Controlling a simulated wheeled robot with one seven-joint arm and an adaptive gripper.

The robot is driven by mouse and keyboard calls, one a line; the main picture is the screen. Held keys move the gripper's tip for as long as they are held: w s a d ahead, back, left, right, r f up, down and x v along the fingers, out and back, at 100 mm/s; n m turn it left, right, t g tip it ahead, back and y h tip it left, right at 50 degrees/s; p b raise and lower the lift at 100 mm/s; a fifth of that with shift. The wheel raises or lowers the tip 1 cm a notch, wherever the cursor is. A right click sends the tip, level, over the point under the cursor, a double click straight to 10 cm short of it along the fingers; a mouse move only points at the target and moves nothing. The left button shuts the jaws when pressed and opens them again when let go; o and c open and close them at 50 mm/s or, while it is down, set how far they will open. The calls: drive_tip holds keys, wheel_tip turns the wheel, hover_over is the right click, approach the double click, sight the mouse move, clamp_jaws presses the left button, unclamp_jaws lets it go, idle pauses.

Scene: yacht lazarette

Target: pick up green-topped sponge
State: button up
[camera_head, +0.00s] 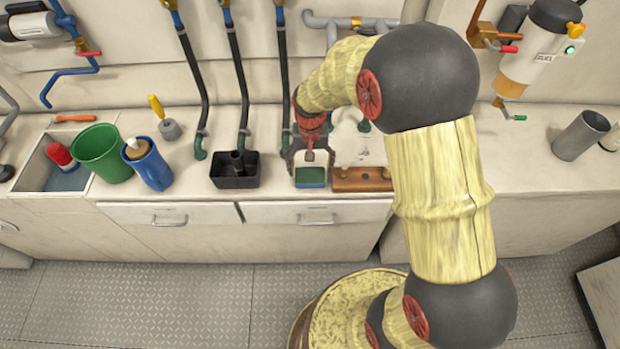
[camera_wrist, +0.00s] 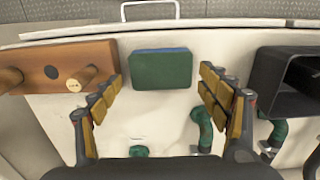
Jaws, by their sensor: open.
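The green-topped sponge (camera_head: 310,175) lies on the white counter near its front edge, between a black tray and a wooden block with pegs. In the wrist view the sponge (camera_wrist: 161,70) shows its green top, with a thin blue strip along the far edge. My gripper (camera_head: 310,158) is over the counter by the sponge. In the wrist view my gripper (camera_wrist: 161,80) has its two padded fingers spread apart, one on each side of the sponge, with clear gaps and nothing between them touching it. The height of the fingertips above the counter is hard to tell.
The wooden block (camera_wrist: 60,68) stands close to one finger, and the black tray (camera_wrist: 285,85) is beyond the other. Green hose ends (camera_wrist: 202,128) stand behind the sponge. A blue container (camera_head: 150,170) and green bucket (camera_head: 100,152) are at left; a grey cylinder (camera_head: 580,135) is at right.

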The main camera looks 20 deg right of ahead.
sight(310, 174)
drive_tip(key=f+b, duration=0.2)
drive_tip(key=f, duration=0.3)
drive_tip(key=shift+w+f+b, duration=0.15)
drive_tip(key=shift+w+b, duration=0.05)
drive_tip(key=shift+b, duration=0.1)
drive_tip(key=c, duration=0.5)
drive_tip(key=shift+o, duration=0.2)
drive_tip(key=shift+r+p, duration=0.5)
drive_tip(key=shift+r, duration=0.2)
wheel_tip(310, 174, up, 3)
drive_tip(key=shift+f+p, duration=0.2)
drive_tip(key=shift+p, duration=0.55)
drive_tip(key=s+r+p, duration=0.5)
drive_tip(key=s+r, duration=0.4)
drive_tip(key=s, duration=0.5)
drive_tip(key=shift+a, duration=0.35)
